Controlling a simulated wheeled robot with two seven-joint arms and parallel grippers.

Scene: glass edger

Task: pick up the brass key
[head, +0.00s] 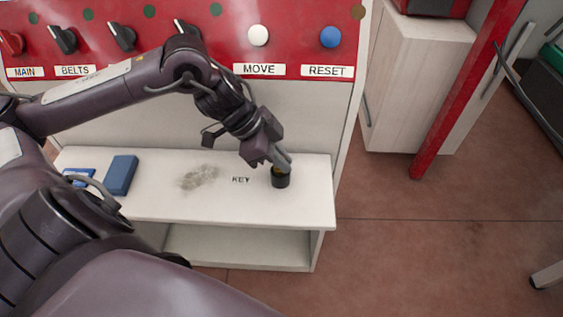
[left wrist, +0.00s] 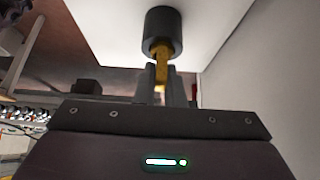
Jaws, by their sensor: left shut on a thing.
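The brass key (left wrist: 162,68) shows in the left wrist view as a yellow piece between my left fingertips. Its far end is in a round black holder (head: 281,179). The holder also shows in the left wrist view (left wrist: 163,26) and stands on the white shelf by the label KEY (head: 241,180). My left gripper (head: 282,162) reaches down to the holder from above and is shut on the key. In the head view the fingers mostly hide the key. My right gripper is in neither view.
The white shelf (head: 215,209) also bears a blue block (head: 121,175) and a smaller blue item (head: 79,176) at the left. Behind it stands a red panel (head: 290,45) with black switches, a white MOVE knob (head: 258,36) and a blue RESET knob (head: 331,37).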

